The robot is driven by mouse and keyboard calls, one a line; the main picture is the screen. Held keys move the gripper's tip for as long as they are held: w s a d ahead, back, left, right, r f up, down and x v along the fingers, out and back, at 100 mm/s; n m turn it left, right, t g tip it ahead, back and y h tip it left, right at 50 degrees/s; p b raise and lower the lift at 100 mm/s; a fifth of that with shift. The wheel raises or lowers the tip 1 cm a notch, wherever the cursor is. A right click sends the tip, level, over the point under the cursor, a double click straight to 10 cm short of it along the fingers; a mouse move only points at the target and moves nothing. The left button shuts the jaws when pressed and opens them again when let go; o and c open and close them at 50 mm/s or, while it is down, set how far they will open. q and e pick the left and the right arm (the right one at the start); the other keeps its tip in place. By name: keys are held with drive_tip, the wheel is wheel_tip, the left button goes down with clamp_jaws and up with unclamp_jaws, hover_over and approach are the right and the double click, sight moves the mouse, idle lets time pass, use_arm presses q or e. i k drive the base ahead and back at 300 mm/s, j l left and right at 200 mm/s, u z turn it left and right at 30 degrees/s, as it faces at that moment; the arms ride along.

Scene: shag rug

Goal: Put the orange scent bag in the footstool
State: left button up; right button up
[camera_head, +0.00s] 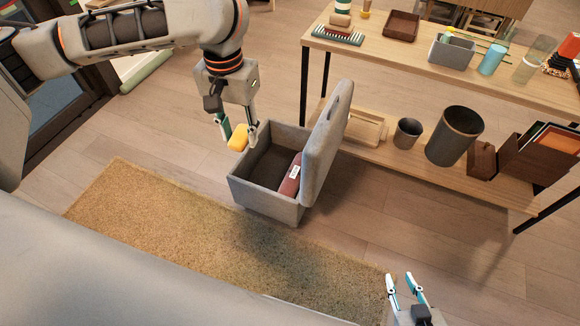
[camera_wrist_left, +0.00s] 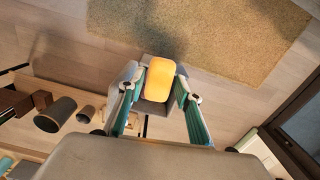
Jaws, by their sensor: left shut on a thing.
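A two-tier wooden table (camera_head: 400,60) stands behind and right of the footstool. Its lower shelf holds a dark bin (camera_head: 453,135), a smaller grey pot (camera_head: 407,132) and boxes. A tan shag rug (camera_head: 150,205) lies in front. The raised lid stands close to the shelf.

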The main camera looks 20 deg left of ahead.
sight(270, 172)
drive_tip(key=i+j+z, duration=0.2)
drive_tip(key=i, duration=0.15)
drive_tip(key=i+j+z, duration=0.2)
drive_tip(key=i+j, duration=0.15)
drive_tip(key=i, duration=0.25)
